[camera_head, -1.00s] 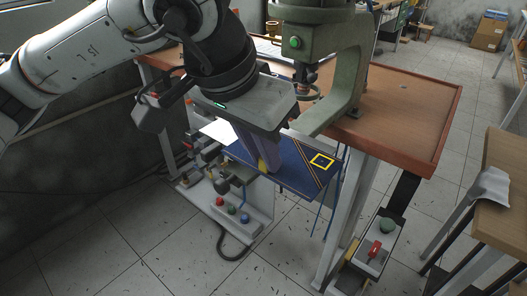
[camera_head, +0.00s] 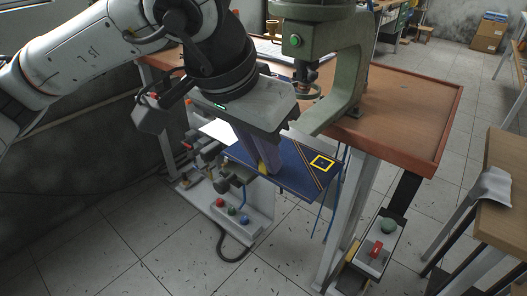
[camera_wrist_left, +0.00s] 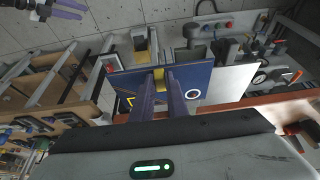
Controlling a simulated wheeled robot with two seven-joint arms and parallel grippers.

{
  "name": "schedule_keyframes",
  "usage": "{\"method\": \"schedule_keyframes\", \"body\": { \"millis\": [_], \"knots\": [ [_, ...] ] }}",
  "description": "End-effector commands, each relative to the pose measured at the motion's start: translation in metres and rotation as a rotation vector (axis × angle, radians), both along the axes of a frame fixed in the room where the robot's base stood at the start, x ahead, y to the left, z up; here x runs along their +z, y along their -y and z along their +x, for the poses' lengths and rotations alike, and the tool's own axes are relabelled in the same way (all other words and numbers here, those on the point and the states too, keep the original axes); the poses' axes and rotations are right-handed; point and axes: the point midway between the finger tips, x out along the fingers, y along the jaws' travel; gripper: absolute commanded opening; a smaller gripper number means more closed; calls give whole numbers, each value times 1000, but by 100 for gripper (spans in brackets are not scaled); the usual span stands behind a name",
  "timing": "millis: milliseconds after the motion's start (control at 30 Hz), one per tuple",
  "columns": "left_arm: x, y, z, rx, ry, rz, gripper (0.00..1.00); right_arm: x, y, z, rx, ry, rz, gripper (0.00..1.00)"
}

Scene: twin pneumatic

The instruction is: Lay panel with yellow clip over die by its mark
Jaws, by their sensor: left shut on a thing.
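A flat dark blue panel (camera_head: 300,178) hangs level in front of the bench's left edge in the head view. It has thin diagonal stripes and a yellow square outline near its right corner. Its yellow clip (camera_wrist_left: 158,76) sits between the purple fingers of my left gripper (camera_head: 260,164), which is shut on it. The wrist view shows a white ring and part of a yellow outline on the panel (camera_wrist_left: 199,72). My right gripper (camera_wrist_left: 68,9) shows at that view's upper left, fingers apart and empty. I cannot make out the die; the arm and panel cover part of the press area.
A green press (camera_head: 346,85) stands on the brown bench (camera_head: 405,110), close behind my left gripper. A valve unit with coloured buttons (camera_head: 232,211) is below the panel. A button box (camera_head: 378,245) stands lower right. A wooden table (camera_head: 505,190) is far right. The bench's right part is clear.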

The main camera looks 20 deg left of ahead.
Motion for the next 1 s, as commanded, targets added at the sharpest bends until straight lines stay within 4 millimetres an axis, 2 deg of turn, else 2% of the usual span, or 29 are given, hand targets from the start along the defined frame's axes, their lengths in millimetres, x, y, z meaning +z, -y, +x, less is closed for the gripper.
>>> {"method": "schedule_keyframes", "body": {
  "millis": [33, 167, 567, 733, 1000],
  "knots": [
    [-1, 0, 0, 0, 0, 0, 15, -1, 0, 0, 0, 0, 0, 31],
    [0, 0, 0, 0, 0, 0, 35, 0, 0, 0, 0, 0, 0, 31],
    [0, 0, 0, 0, 0, 0, 35, 0, 0, 0, 5, -5, -5, 31],
    [29, -3, -10, -1, 5, -2, 35, 12, -3, 4, 10, 10, -1, 31],
    [78, -10, -30, 0, 3, -2, 35, 13, -4, 4, 8, 9, 1, 31]
  ]
}}
